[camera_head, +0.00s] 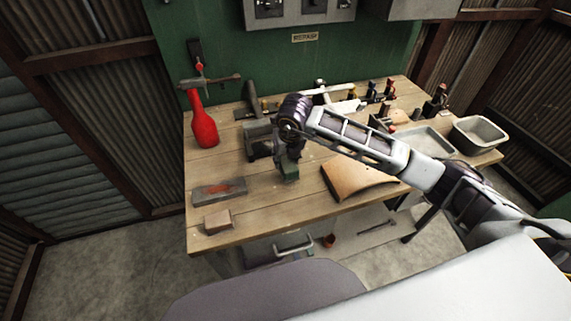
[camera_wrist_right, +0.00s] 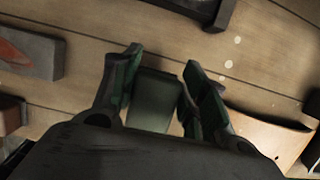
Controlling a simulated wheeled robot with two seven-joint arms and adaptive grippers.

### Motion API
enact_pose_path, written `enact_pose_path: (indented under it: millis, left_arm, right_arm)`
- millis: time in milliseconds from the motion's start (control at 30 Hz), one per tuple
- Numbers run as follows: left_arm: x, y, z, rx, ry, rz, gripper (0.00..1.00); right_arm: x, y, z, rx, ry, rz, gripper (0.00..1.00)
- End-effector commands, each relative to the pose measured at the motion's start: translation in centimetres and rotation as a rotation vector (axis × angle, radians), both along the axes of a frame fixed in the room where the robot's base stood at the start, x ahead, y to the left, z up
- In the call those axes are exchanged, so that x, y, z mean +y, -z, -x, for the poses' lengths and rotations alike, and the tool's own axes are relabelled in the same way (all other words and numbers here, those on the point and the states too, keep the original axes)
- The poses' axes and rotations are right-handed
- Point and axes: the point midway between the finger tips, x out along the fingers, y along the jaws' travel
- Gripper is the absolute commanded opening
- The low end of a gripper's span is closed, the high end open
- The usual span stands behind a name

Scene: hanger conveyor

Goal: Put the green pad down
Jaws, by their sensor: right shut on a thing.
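The green pad (camera_head: 291,172) is a small dark green block in my right gripper, over the middle of the wooden workbench. In the right wrist view the pad (camera_wrist_right: 154,100) sits between the two fingers. My right gripper (camera_head: 288,164) is shut on it, and its arm comes in from the right. Whether the pad touches the bench top is hard to tell. The bench top (camera_head: 225,166) is bare planks around it. My left gripper is not in view.
A grey block with a red mark (camera_head: 219,192) and a small brown block (camera_head: 218,221) lie at the front left. A curved tan piece (camera_head: 355,180) lies right of the gripper. A vise (camera_head: 259,137) and a red bottle (camera_head: 203,122) stand behind. Grey trays (camera_head: 478,134) are at the right.

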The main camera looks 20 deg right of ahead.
Motion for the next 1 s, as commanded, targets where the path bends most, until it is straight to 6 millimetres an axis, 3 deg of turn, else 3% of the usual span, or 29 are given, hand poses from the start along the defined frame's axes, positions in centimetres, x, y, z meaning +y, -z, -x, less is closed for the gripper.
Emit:
enact_pose_path:
  millis: [167, 533, 1000]
  left_arm:
    - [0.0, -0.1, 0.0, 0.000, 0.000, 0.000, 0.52]
    - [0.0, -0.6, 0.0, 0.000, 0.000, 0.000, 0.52]
    - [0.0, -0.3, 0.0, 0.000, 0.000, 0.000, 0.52]
  right_arm:
    - [0.0, 0.3, 0.0, 0.001, 0.000, 0.000, 0.05]
    - [0.0, 3.5, 0.0, 0.000, -0.001, 0.000, 0.05]
    - [0.0, 4.0, 0.0, 0.000, -0.001, 0.000, 0.05]
